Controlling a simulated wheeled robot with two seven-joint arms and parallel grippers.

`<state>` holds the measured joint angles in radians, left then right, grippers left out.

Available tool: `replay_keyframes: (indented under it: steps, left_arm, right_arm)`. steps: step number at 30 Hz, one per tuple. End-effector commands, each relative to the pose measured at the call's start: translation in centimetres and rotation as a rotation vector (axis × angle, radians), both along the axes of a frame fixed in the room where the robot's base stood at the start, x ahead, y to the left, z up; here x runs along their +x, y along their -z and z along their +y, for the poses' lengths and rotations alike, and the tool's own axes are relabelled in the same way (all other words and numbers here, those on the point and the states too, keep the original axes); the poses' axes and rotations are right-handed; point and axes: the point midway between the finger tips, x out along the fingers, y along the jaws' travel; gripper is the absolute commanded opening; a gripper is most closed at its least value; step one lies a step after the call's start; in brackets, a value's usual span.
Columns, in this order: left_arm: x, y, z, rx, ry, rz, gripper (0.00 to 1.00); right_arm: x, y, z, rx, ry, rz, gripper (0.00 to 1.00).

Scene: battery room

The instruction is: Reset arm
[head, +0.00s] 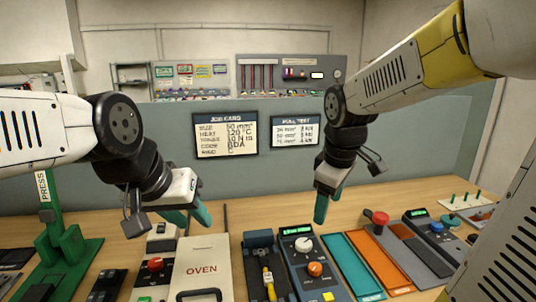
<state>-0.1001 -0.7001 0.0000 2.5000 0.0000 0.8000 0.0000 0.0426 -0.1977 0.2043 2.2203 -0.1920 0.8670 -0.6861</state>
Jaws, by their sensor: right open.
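My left gripper (189,217), with teal fingers, hangs above the back edge of the white OVEN unit (202,262). Both its fingers show in part, but the gap between their tips is unclear, and I see no object clearly held. My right gripper (321,208) points down, open and empty, above the bench behind the meter with white and orange knobs (303,262). Its teal fingers nearly overlap from this angle. Both arms reach over the wooden bench (400,192), apart from each other.
A green press (68,245) stands at left. A dark fixture with a yellow-handled tool (267,278), a teal tray (350,265), an orange tray (382,262) and a red-button unit (377,219) fill the front. A job card board (226,135) and pull test board (295,129) are behind.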

Motion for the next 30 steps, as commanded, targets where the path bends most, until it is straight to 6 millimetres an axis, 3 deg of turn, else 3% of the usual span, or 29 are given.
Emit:
replay_keyframes:
  steps: [6,12,18,30]
  left_arm:
    - [0.0,0.0,0.0,0.0,0.0,0.0,0.36]
    - [0.0,0.0,0.0,0.0,0.0,0.0,0.36]
    - [0.0,0.0,0.0,0.0,0.0,0.0,0.36]
    - [0.0,0.0,0.0,0.0,0.0,0.0,0.36]
  right_arm:
    - [-5.7,-2.5,-0.4,0.219,0.399,-0.11,0.67]
    - [-9.2,-3.2,-0.4,0.427,0.668,-0.153,0.67]
    - [-10.5,-3.2,-0.2,0.52,0.775,-0.155,0.67]
    - [-10.6,-3.2,-0.2,0.525,0.782,-0.155,0.67]
